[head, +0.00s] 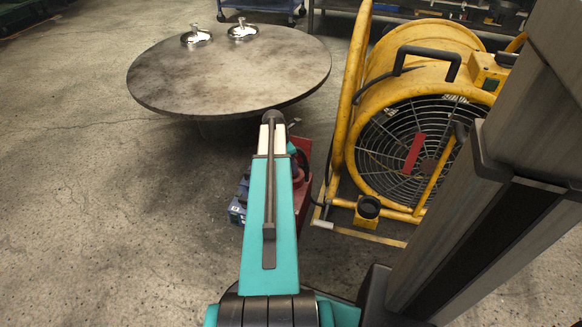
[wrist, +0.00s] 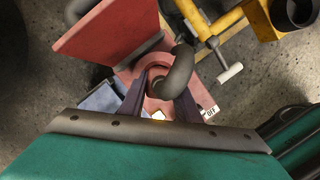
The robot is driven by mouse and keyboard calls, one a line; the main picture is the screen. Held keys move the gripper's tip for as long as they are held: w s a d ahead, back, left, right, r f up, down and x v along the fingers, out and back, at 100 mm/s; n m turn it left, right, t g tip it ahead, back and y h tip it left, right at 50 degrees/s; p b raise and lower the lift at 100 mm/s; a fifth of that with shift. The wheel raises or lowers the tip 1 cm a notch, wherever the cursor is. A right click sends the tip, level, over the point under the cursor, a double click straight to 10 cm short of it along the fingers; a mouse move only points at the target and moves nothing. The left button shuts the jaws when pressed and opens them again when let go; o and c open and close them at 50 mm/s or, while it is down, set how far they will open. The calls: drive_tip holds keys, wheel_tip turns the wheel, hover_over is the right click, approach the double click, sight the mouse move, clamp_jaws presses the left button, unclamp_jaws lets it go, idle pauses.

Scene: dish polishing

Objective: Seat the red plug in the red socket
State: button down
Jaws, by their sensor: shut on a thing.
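In the wrist view my gripper (wrist: 159,104) has its two dark fingers on either side of a rounded red plug (wrist: 152,72), shut on it. A thick grey cable (wrist: 178,72) bends over the plug and hides part of it. The plug is over or against a red housing (wrist: 195,92) with a white OFF label; the red socket's opening is hidden, so I cannot tell how deep the plug sits. In the head view the red housing (head: 304,194) shows just right of my arm, which hides the gripper.
A flat red panel (wrist: 105,35) rises beside the plug. A blue item (wrist: 102,97) lies left of the fingers. A yellow fan (head: 425,130) in a tubular frame stands close on the right. A round table (head: 225,75) with two shiny metal objects (head: 242,30) is behind. Floor at left is clear.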

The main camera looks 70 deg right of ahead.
drive_tip(key=shift+f, duration=0.2)
idle(0.3)
drive_tip(key=c, duration=1.3)
unclamp_jaws()
drive_tip(key=shift+c, duration=0.2)
drive_tip(key=shift+r, duration=0.1)
drive_tip(key=p+v, duration=0.5)
drive_tip(key=v, duration=0.7)
